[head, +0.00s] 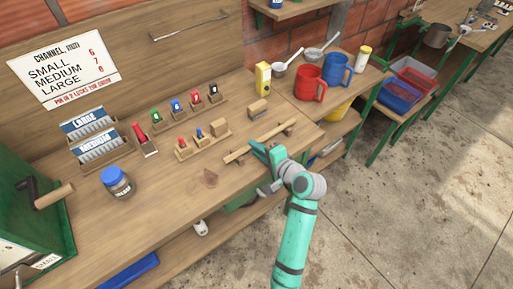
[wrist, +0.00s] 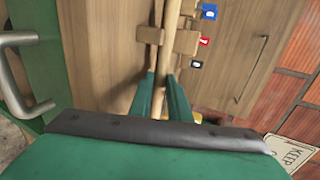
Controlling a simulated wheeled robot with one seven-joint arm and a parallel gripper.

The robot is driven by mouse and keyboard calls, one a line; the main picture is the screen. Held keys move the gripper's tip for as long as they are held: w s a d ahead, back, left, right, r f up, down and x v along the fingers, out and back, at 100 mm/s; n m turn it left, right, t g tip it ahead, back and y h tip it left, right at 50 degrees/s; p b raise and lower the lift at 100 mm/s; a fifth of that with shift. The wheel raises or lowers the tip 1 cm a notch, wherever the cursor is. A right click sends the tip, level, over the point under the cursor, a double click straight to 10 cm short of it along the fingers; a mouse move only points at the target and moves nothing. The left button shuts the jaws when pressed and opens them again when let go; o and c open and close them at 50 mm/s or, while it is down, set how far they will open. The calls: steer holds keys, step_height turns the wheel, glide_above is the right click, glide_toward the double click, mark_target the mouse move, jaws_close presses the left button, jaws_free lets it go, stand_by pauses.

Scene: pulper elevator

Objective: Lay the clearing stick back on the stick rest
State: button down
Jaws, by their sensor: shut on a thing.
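My gripper (head: 262,149) is at the front right of the wooden bench, low over its top. In the wrist view its two green fingers (wrist: 163,92) are shut on the clearing stick (wrist: 172,25), a long pale wooden rod running away from me between the fingertips. In the head view a pale wooden strip (head: 274,133) lies slantwise by the fingertips; stick and stick rest are hard to separate there. Wooden pieces of what looks like the stick rest (wrist: 149,35) lie close beside the stick. I cannot tell whether the stick touches the rest.
A grooved wooden block (head: 257,109) and a yellow box (head: 263,78) stand behind. Racks with coloured pieces (head: 186,150) are to the left. A red mug (head: 310,84) and blue mug (head: 338,70) stand to the right.

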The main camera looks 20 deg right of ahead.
steer(key=c, duration=1.6)
jaws_free()
steer(key=shift+s, duration=0.1)
